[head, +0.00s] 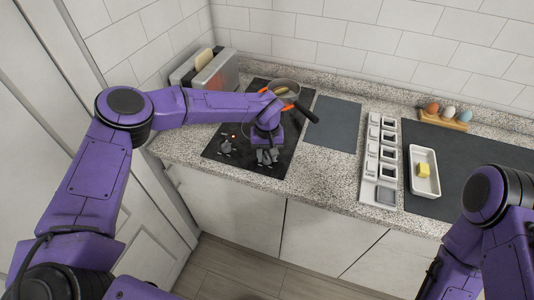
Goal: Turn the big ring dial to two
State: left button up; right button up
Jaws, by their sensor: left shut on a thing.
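The black cooktop (285,165) lies in the counter at the back left. My left gripper (267,157) points down at the front part of the cooktop and is shut on what looks like the big ring dial, which its fingers mostly hide. Another dark dial (226,147) stands just to the left, apart from the gripper. The dial's numbers and pointer are too small to read. My right arm enters at the lower right, and its gripper is out of view.
A pan with a black handle (307,112) sits on the cooktop behind my left wrist. A toaster (215,72) stands at the back left. A white panel of compartments (379,165), a white dish (424,184) with a yellow block, and an egg holder (443,120) are to the right.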

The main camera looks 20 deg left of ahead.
aim_at(267, 155)
pick_arm(q)
jog(key=shift+w+r, duration=0.1)
jog(key=shift+r, duration=0.05)
dwell(0.4)
jog(key=o, duration=1)
jog(key=shift+r, duration=0.15)
notch_tip(267, 155, up, 10)
jog(key=b, duration=0.3)
jog(key=shift+r, duration=0.1)
